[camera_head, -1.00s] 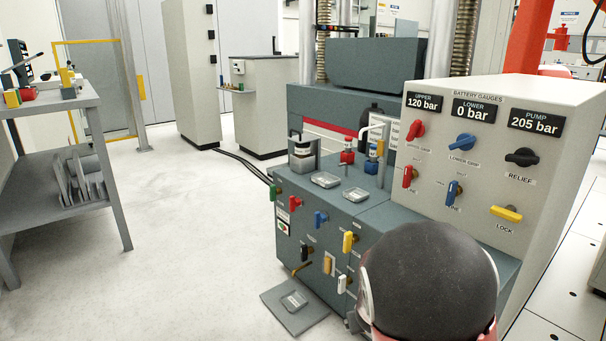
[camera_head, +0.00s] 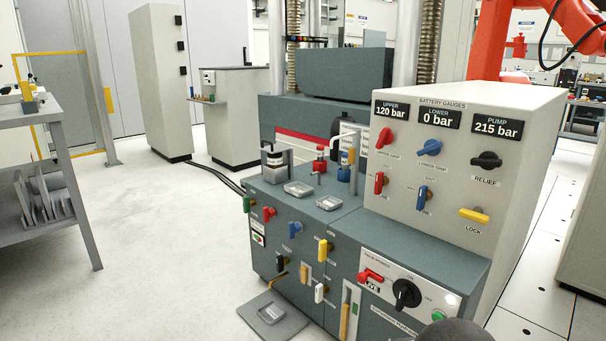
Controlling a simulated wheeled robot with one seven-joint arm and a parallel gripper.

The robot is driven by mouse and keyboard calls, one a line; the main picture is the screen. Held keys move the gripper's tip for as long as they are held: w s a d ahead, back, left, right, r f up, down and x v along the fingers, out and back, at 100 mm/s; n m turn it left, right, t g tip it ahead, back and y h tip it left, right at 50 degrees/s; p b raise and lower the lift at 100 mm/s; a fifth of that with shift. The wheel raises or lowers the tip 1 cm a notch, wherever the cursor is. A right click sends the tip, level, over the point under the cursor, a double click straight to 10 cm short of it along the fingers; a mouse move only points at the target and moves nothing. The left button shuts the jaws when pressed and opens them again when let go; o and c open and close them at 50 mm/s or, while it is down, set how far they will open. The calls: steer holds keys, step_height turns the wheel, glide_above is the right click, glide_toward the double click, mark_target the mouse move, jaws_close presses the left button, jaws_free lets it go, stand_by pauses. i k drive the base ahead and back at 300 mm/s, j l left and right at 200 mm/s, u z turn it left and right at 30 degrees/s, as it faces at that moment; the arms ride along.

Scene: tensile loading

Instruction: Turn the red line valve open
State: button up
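The red line valve (camera_head: 379,183) is on the pale gauge panel (camera_head: 440,157), lower left, under another red handle (camera_head: 385,138). Its lever stands upright, and the small label under it is partly unreadable. A blue lever (camera_head: 422,199) is to its right, also upright. The displays above read upper 120 bar, lower 0 bar and pump 215 bar. My gripper is not in view. Only a dark rounded part of my arm (camera_head: 455,333) shows at the bottom edge, well below the valve.
The power panel with a red lever (camera_head: 370,276) and black rotary knob (camera_head: 405,294) is below. Several coloured valves line the teal cabinet front (camera_head: 290,258). Trays lie on its top. A grey shelf (camera_head: 45,180) stands at left.

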mark_target(381, 180)
steer(key=i+l, duration=0.1)
steer(key=i, duration=0.9)
